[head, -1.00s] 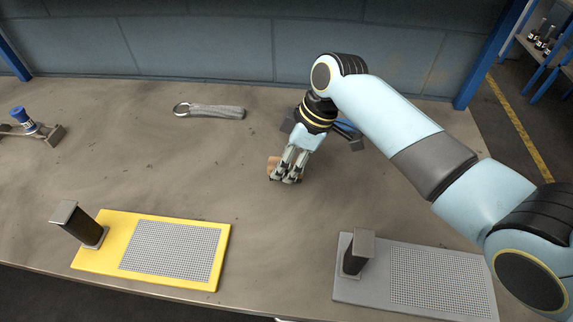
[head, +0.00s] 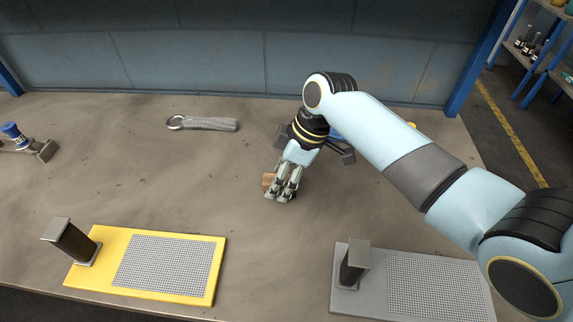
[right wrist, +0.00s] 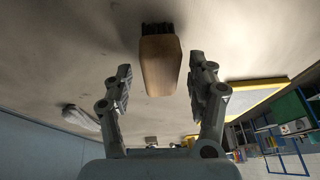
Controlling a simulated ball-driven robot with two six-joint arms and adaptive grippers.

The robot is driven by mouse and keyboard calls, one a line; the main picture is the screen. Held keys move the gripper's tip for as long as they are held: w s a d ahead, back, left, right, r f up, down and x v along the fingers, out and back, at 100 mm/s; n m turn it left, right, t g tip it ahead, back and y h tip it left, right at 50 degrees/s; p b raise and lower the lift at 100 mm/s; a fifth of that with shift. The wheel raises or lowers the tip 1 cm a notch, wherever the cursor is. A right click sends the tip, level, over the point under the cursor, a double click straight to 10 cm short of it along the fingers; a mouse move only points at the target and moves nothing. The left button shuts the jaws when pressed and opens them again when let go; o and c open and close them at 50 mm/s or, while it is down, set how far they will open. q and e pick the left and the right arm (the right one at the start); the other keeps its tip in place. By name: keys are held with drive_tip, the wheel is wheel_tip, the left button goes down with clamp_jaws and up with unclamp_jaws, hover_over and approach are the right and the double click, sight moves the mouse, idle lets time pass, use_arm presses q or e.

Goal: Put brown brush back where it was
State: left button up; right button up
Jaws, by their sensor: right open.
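The brown brush (head: 268,180) lies on the table, partly hidden behind my right gripper (head: 281,194) in the head view. In the right wrist view the brush (right wrist: 160,66) shows a wooden body with dark bristles at its far end. It lies between the lines of the two spread fingers of my right gripper (right wrist: 160,90), with a gap on each side. The right gripper is open and holds nothing. My left gripper is not in view.
A yellow board (head: 75,278) and a grey board (head: 360,305), each with a mesh and a dark post, lie at the front. A grey ring-ended tool (head: 205,124) lies at the back. A dark stand (head: 346,154) is partly hidden behind my right wrist. A blue-capped item (head: 12,132) stands far left.

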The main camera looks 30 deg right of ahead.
drive_tip(key=v, duration=1.1)
drive_tip(key=shift+r+p, duration=0.35)
drive_tip(key=shift+r, duration=0.05)
drive_tip(key=shift+d, duration=0.1)
